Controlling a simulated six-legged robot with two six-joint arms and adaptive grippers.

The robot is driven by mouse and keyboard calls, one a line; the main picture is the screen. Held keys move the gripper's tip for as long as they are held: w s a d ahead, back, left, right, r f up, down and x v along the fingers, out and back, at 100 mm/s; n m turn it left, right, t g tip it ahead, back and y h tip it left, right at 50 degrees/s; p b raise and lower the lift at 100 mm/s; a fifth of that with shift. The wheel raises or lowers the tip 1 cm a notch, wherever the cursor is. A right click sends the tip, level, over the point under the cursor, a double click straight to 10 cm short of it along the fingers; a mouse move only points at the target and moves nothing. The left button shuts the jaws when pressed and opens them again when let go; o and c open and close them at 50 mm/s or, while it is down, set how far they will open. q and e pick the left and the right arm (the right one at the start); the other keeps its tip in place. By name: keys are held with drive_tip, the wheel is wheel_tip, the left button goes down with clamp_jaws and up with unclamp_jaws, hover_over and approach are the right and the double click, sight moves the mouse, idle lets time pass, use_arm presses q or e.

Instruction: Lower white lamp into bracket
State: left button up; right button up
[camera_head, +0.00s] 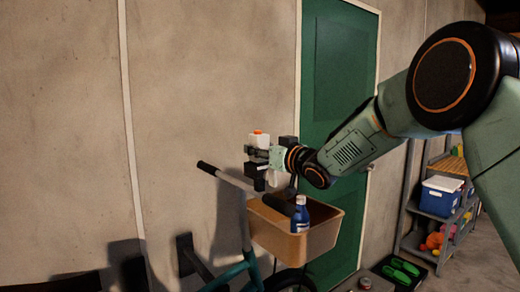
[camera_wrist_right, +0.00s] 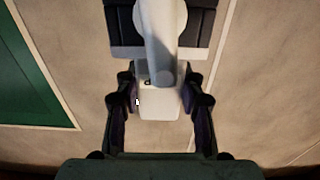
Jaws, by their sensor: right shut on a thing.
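The white lamp (camera_head: 260,141) with an orange top is held up in front of the wall, above the bicycle's basket. My right gripper (camera_head: 258,153) is shut on it. In the right wrist view, the white body (camera_wrist_right: 159,104) sits between the two fingers of my right gripper (camera_wrist_right: 159,105). Dark block-like parts (camera_head: 256,184) show just below the lamp in the head view. A dark, pale-edged part (camera_wrist_right: 124,28) shows beyond the lamp in the wrist view. I cannot tell which of these is the bracket, or whether the lamp touches it. My left gripper is out of view.
A bicycle with a tan basket (camera_head: 284,240) stands under the gripper, a blue bottle (camera_head: 300,217) in the basket. Its handlebar grip (camera_head: 207,168) points left. A green door (camera_head: 335,80) is behind; a shelf with a blue cooler (camera_head: 440,197) is at right.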

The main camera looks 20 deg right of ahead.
drive_tip(key=shift+r, duration=0.1)
drive_tip(key=o, duration=1.3)
drive_tip(key=shift+w, duration=0.1)
drive_tip(key=v, duration=1.2)
